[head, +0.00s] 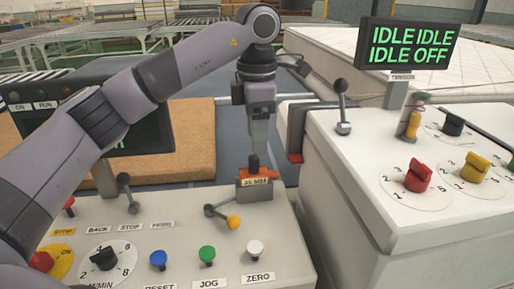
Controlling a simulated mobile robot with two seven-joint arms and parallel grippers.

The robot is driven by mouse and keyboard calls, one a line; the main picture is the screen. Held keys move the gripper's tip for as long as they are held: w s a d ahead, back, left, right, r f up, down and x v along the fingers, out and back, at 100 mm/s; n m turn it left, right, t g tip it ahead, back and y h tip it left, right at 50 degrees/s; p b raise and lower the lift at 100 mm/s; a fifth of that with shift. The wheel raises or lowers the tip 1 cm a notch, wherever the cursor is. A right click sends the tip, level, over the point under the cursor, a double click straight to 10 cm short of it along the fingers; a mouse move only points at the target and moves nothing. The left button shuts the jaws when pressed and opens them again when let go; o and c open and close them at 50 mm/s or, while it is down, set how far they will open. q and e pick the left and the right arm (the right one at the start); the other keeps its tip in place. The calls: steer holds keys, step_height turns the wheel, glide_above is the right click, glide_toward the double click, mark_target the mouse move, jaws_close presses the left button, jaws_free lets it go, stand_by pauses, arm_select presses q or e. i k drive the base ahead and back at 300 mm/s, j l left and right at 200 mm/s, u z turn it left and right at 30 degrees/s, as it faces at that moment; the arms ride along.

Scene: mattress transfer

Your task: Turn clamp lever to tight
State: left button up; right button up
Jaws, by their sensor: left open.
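My left arm reaches in from the left, and my left gripper (260,138) points down over the white console (300,262). It is open, just above a black knob (254,163) on an orange-topped block (257,190) labelled with a MM size. I cannot tell whether the fingers touch the knob. A short lever with a yellow ball end (233,222) lies in front of the block, its ball to the right. No clamp or tight label is readable, so I cannot tell for sure which lever is the clamp lever. My right gripper is out of view.
Blue, green and white buttons (207,254) line the console front, with a black dial (105,260) and black-ball lever (128,192) at left. The right console (350,185) carries another lever (342,112), dials and an IDLE/OFF display (409,45). A brown foam block (185,140) is behind.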

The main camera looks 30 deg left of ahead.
mark_target(233, 222)
steer(key=k, duration=1)
